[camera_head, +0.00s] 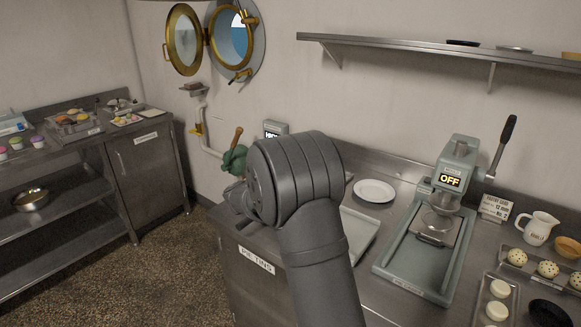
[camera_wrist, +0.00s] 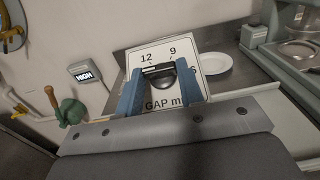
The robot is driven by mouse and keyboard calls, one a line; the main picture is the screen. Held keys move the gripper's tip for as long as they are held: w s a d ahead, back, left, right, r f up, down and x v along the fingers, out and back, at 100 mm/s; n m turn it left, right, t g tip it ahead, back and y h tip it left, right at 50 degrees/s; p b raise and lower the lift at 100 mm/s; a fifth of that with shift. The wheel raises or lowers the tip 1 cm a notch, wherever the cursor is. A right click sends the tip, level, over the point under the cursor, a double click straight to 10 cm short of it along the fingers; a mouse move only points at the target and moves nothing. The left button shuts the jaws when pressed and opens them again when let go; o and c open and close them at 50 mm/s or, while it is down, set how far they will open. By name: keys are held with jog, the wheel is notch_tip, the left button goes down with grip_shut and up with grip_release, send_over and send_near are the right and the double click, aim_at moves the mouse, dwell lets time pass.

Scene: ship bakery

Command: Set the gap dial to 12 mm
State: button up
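The gap dial's white plate (camera_wrist: 185,57) shows in the wrist view, printed with 12, 9 and "GAP m", the rest covered. Its dark knob (camera_wrist: 165,80) sits in the middle, with a pale mark near its upper left, below the 12. The exact setting cannot be read. My gripper (camera_wrist: 158,72) has its two blue fingers on either side of the knob. Little or no space shows between fingertips and knob, and whether they are clamped on it is unclear. In the head view my dark grey arm hides the dial and gripper.
A white plate (camera_head: 374,191) lies on the steel counter, right of my arm. A press (camera_head: 455,170) with an "OFF" display and upright lever stands further right, beside a guide card (camera_head: 496,207) and a white jug (camera_head: 539,228). A "HIGH" display (camera_wrist: 84,74) and green valve are at left.

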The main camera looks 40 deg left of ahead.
jog(key=shift+a+m+h, duration=0.15)
jog(key=shift+m+h, duration=0.75)
jog(key=shift+m, duration=0.1)
jog(key=shift+c, duration=0.3)
jog(key=o, duration=1)
jog(key=s, duration=0.5)
jog(key=s+a, duration=0.1)
jog(key=s, duration=0.5)
jog(key=s+a, duration=0.1)
jog(key=s, duration=0.5)
jog(key=shift+s, duration=0.2)
